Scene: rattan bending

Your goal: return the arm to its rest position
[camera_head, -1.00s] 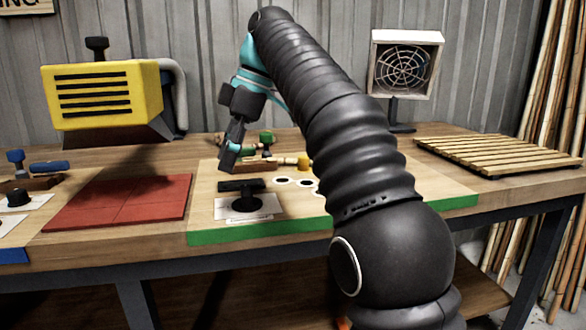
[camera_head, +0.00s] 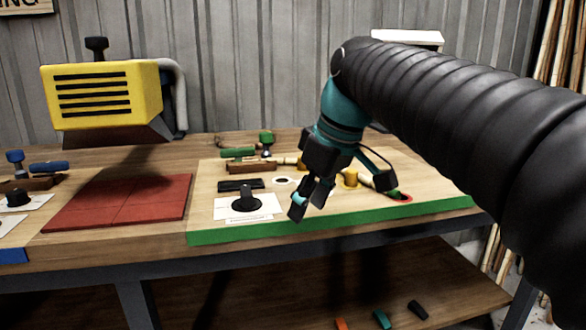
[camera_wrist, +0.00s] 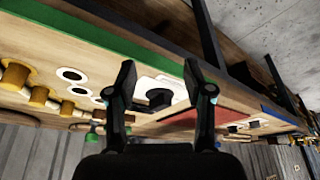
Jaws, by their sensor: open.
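My gripper (camera_head: 309,198) hangs over the front part of the green-edged board (camera_head: 300,228) in the head view, to the right of the black knob on its white card (camera_head: 245,203). Its fingers point down and are apart, with nothing between them. In the wrist view my open gripper (camera_wrist: 160,80) shows with both fingers spread. The black knob on its card (camera_wrist: 160,97) shows beyond the gap between them. My arm crosses the right side of the head view and hides part of the bench.
The yellow heater box (camera_head: 105,95) stands over red tiles (camera_head: 125,203) at left. A wooden clamp block (camera_head: 253,167) and yellow pegs (camera_head: 348,178) stand on the board. The white-framed fan (camera_head: 408,37) is mostly hidden. Small coloured pieces (camera_head: 382,319) lie on the lower shelf.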

